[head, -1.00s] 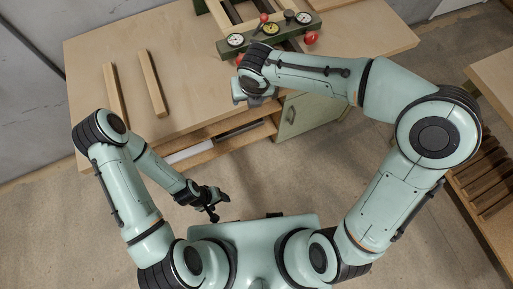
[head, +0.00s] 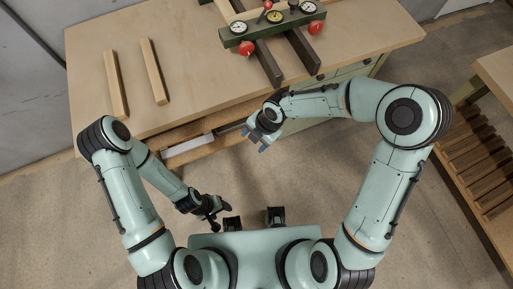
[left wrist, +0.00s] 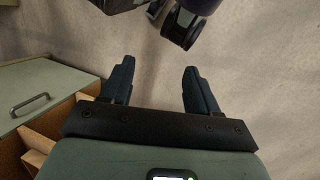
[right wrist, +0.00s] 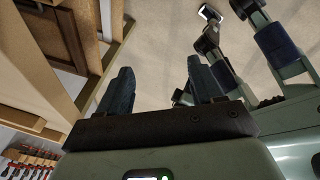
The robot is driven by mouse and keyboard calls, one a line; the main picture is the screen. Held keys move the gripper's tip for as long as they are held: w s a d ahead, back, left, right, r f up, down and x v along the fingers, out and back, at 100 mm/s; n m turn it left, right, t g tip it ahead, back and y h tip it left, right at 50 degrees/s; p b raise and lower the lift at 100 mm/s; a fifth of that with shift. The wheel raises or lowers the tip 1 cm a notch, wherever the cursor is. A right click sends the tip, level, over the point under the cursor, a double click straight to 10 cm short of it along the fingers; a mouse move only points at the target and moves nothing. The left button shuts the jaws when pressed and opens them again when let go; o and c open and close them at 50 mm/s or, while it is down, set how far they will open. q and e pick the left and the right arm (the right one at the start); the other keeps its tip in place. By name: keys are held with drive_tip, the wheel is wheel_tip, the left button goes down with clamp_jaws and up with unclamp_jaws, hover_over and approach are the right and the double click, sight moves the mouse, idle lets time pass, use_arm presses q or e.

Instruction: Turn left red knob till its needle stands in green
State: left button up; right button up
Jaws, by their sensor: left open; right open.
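The left red knob (head: 246,48) sits on the front of the green press beam (head: 258,33), below the left round gauge (head: 238,27). The gauge's needle is too small to read. My right gripper (head: 257,144) is open and empty in front of the bench's edge, well short of the knob. Its spread fingers show in the right wrist view (right wrist: 160,80). My left gripper (head: 214,208) is open and empty over the floor, close to my body. Its parted fingers show in the left wrist view (left wrist: 155,80). Neither wrist view shows the knob.
A second red knob (head: 316,27) sits at the beam's right, and a small one (head: 267,5) on top. Two wooden strips (head: 153,70) lie left on the bench (head: 196,80).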

drive_tip(key=shift+s+d+f+m+y, duration=0.1)
drive_tip(key=shift+s+f+m, duration=0.2)
drive_tip(key=shift+f+m, duration=0.25)
drive_tip(key=shift+s+f+m+y, duration=0.1)
drive_tip(key=shift+s+f+m, duration=0.25)
drive_tip(key=shift+f, duration=0.35)
drive_tip(key=shift+s+d+f+m+y, duration=0.1)
drive_tip(key=shift+s+f+m, duration=0.1)
drive_tip(key=shift+f+m, duration=0.35)
